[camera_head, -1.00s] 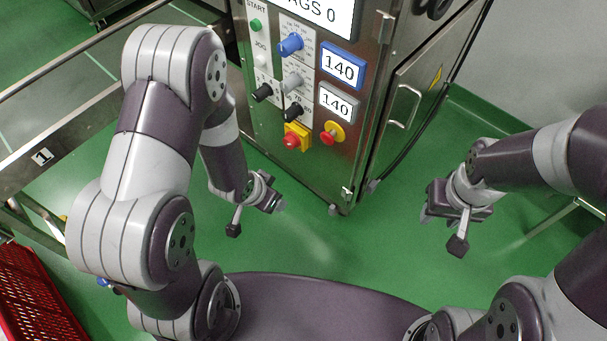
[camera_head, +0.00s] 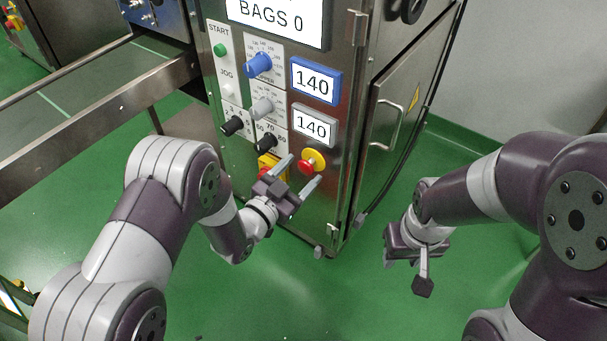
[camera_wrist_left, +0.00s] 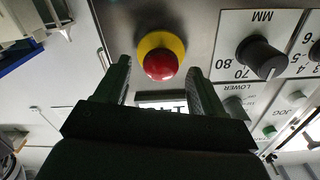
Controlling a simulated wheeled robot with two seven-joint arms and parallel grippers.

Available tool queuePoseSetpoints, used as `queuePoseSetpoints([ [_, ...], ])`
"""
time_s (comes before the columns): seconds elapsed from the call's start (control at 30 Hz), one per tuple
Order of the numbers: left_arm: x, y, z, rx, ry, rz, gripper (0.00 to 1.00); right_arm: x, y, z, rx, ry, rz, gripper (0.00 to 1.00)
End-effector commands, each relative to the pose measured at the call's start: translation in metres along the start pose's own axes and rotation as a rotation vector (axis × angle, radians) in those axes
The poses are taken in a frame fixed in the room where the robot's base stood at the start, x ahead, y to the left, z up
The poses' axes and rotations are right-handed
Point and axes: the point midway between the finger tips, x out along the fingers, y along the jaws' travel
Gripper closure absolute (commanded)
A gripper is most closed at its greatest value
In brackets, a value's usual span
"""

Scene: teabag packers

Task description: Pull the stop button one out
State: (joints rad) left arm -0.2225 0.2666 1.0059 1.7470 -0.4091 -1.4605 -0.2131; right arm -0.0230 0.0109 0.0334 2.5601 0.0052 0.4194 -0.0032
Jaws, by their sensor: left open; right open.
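The stop button (camera_head: 315,158), a red knob on a round yellow collar, sits low on the right of the machine's front panel. My left gripper (camera_head: 299,175) is open in front of it, its fingers pointing at the panel. In the left wrist view the red knob (camera_wrist_left: 160,66) shows between the two spread fingers, with a gap on each side; I cannot tell how deep the fingers reach. A second red control on a yellow square plate (camera_head: 265,163) is partly hidden behind my left gripper. My right gripper (camera_head: 407,273) is open and empty, away from the machine.
Black knobs (camera_head: 266,141), a blue knob (camera_head: 257,65), a green start button (camera_head: 220,49) and displays reading 140 (camera_head: 315,82) lie above the button. A steel rail (camera_head: 95,118) runs at the left. The green floor (camera_head: 330,300) ahead is clear.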

Motion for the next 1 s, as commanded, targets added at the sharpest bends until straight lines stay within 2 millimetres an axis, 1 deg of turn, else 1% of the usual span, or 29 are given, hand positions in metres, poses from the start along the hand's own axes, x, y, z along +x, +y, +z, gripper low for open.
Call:
queuePoseSetpoints([
  [0.03, 0.008, 0.001, 0.003, 0.001, 0.003, 0.002, 0.31, 0.006, 0.0, 0.001, 0.0, 0.0, 0.0, 0.57],
  [0.1, 0.015, 0.001, 0.002, 0.001, 0.0, 0.0, 0.31, 0.008, 0.0, 0.001, 0.0, 0.0, 0.0, 0.57],
  [0.2, 0.021, 0.0, 0.001, 0.0, -0.001, 0.0, 0.31, 0.009, 0.0, 0.001, 0.0, 0.0, 0.0, 0.57],
  [0.43, 0.022, 0.0, 0.0, 0.0, -0.002, 0.0, 0.31, 0.008, 0.0, 0.001, 0.0, 0.0, 0.0, 0.57],
  [0.47, 0.022, 0.0, 0.0, 0.0, -0.002, 0.0, 0.38, 0.008, 0.0, 0.001, 0.0, 0.0, 0.0, 0.57],
  [0.5, 0.022, 0.0, 0.0, 0.0, -0.002, 0.0, 0.51, 0.008, 0.0, 0.001, 0.0, 0.0, 0.0, 0.57],
  [0.57, 0.022, 0.0, 0.0, 0.0, -0.002, 0.0, 0.7, 0.008, 0.0, 0.001, 0.0, 0.0, 0.0, 0.57],
  [0.6, 0.022, 0.0, 0.0, 0.0, -0.002, 0.0, 0.83, 0.008, 0.0, 0.001, 0.0, 0.0, 0.0, 0.57],
  [0.63, 0.022, 0.0, 0.0, 0.0, -0.002, 0.0, 0.93, 0.008, 0.0, 0.001, 0.0, 0.0, 0.0, 0.57],
  [0.67, 0.022, 0.0, 0.0, 0.0, -0.002, 0.0, 1.0, 0.008, 0.0, 0.001, 0.0, 0.0, 0.0, 0.57],
  [0.9, 0.022, 0.0, -0.001, 0.0, 0.0, 0.0, 1.0, 0.008, 0.0, 0.001, 0.0, 0.0, 0.0, 0.57],
  [1.0, 0.017, -0.001, -0.003, 0.0, -0.002, -0.001, 1.0, 0.002, 0.0, 0.0, 0.0, 0.0, 0.0, 0.57],
])
